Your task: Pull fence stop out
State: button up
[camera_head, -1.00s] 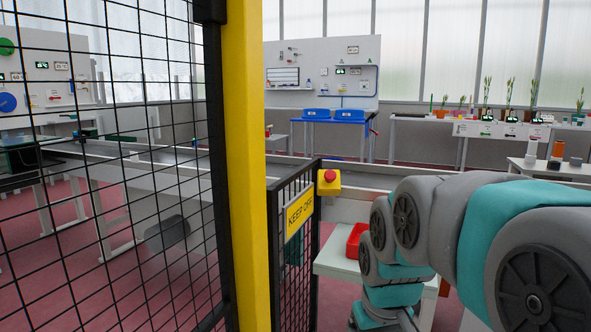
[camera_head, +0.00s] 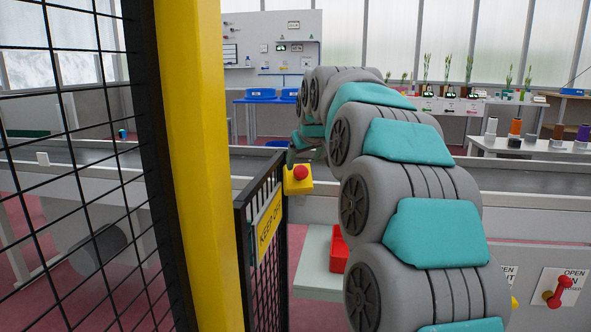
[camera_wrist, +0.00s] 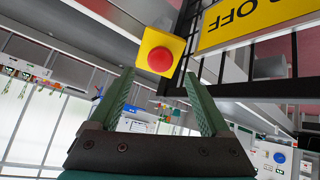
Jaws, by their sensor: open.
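The fence stop is a red mushroom button (camera_head: 300,173) on a yellow box (camera_head: 299,187), at the top of the short black mesh fence panel. In the wrist view the red button (camera_wrist: 160,59) is near the top centre, straight beyond the finger gap. My gripper (camera_wrist: 159,78) is open with nothing between its green fingers. The button appears beyond the fingertips, apart from them. In the head view my arm stretches forward, and its end is by the box, mostly hidden by my own links.
A yellow post (camera_head: 200,160) and tall mesh fence (camera_head: 75,180) stand at left. A KEEP OFF sign (camera_head: 269,226) hangs on the short panel. A red tray (camera_head: 339,250) sits on a low table. A red handle (camera_head: 558,291) is at lower right.

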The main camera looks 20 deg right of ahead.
aim_at(301, 170)
jog(key=x, duration=0.6)
jog(key=shift+w+f, duration=0.25)
grip_shut()
dwell(0.4)
dwell(0.8)
